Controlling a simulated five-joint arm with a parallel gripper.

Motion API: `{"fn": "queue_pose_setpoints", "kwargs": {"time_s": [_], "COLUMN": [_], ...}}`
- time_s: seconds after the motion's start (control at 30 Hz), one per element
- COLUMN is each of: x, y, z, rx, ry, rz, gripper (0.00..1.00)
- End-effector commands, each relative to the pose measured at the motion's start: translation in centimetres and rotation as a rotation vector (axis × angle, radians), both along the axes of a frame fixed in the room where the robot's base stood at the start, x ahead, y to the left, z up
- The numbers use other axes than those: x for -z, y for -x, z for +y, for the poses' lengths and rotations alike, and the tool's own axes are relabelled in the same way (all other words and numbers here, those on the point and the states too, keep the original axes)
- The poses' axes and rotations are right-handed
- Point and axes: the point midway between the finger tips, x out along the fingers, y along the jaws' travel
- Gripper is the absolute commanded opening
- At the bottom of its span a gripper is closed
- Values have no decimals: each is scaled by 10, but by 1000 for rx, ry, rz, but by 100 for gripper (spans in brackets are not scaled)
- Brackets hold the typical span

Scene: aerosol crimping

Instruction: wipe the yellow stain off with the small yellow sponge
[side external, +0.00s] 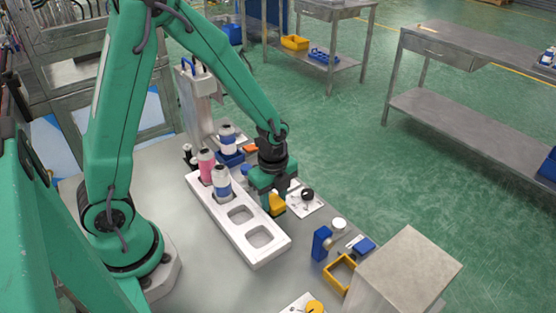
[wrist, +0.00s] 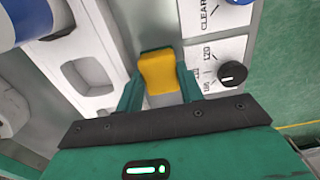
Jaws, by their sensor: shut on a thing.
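The small yellow sponge (side external: 277,204) is between the green fingers of my gripper (side external: 271,198), low over the grey worktop (side external: 205,262). In the wrist view the sponge (wrist: 158,73) fills the gap between the fingertips of my gripper (wrist: 158,82), which is shut on it. The sponge is beside the long white rack, on its right. I cannot tell whether its underside touches the worktop. I cannot make out a yellow stain in either view; my gripper and the sponge hide the surface beneath them.
The white rack (side external: 280,251) holds a pink bottle (side external: 206,166) and a blue-and-white bottle (side external: 221,182); two nearer pockets are empty. A dial panel (side external: 302,208) lies right of my gripper. A blue block (side external: 321,243), yellow frame (side external: 340,274) and grey box (side external: 410,262) stand front right.

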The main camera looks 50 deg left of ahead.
Motion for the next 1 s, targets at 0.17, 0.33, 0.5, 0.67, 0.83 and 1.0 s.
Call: {"fn": "queue_pose_setpoints", "kwargs": {"time_s": [0.17,0.33,0.5,0.67,0.83,1.0], "x": [2,2,1,1,0,-1], "y": [3,4,4,4,3,2], "z": [4,14,24,31,31,31], "rx": [-4,-7,-7,-5,-3,-2], "ry": [-1,-1,-1,0,0,0], "rz": [10,12,12,11,10,8], "gripper": [19,19,19,19,19,19]}}
